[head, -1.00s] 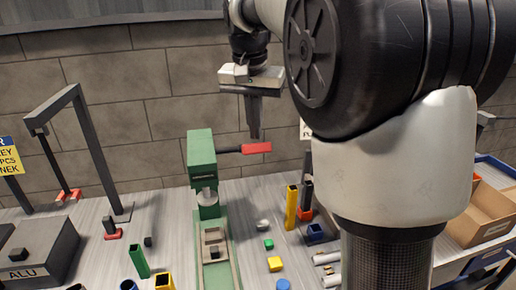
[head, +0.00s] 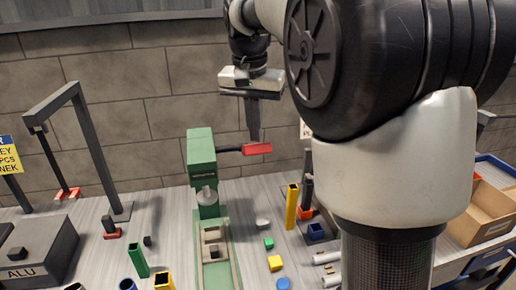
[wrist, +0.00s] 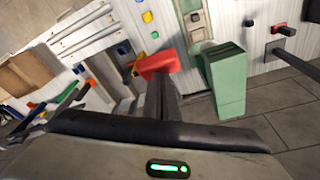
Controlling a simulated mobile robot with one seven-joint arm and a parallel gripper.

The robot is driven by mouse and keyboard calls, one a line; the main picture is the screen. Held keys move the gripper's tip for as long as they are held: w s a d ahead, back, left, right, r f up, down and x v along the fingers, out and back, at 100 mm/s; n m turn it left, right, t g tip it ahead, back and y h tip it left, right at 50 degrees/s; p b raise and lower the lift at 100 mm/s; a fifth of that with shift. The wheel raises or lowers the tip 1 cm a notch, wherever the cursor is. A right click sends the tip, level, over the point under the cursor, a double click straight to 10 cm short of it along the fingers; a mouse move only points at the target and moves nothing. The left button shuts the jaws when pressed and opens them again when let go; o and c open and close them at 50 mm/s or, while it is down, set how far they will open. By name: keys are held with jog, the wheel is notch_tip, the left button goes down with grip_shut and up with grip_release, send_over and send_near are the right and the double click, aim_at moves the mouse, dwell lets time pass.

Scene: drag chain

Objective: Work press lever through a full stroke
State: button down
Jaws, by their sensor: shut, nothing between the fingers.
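The green press (head: 202,160) stands upright on the bench, left of centre in the head view. Its dark lever sticks out to the right near the top, roughly level, and ends in a red handle (head: 258,149). My gripper (head: 254,139) points down with its fingers shut and empty, tips right at the top of the red handle; I cannot tell whether they touch. In the wrist view, the red handle (wrist: 157,63) lies just beyond my fingers (wrist: 165,85), and the green press (wrist: 226,80) is to the right. The press ram (head: 207,196) hangs above the bed.
A dark frame (head: 95,150) and a grey ALU block (head: 38,250) stand left of the press. A cardboard box (head: 490,215) is at far right. The brick wall is close behind.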

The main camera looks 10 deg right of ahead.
aim_at(257, 152)
jog(key=shift+f+b, duration=0.45)
jog(key=shift+f, duration=0.5)
jog(key=shift+s+f+b, duration=0.35)
jog(key=shift+f+b, duration=0.25)
jog(key=shift+s+f+b, duration=0.3)
jog(key=shift+f+b, duration=0.3)
jog(key=shift+f, duration=0.1)
jog(key=shift+s+f+b, duration=0.25)
jog(key=shift+f+b, duration=0.35)
jog(key=shift+f, duration=0.05)
jog(key=shift+s+f+b, duration=0.2)
jog(key=shift+f+b, duration=0.35)
jog(key=shift+f, duration=0.15)
jog(key=shift+s+f+b, duration=0.15)
jog(key=shift+f+b, duration=0.4)
jog(key=shift+f, duration=0.1)
jog(key=shift+s+f+b, duration=0.15)
jog(key=shift+f+b, duration=0.4)
jog(key=shift+f, duration=0.2)
jog(key=shift+s+f+b, duration=0.1)
jog(key=shift+f+b, duration=0.9)
jog(key=shift+f, duration=0.4)
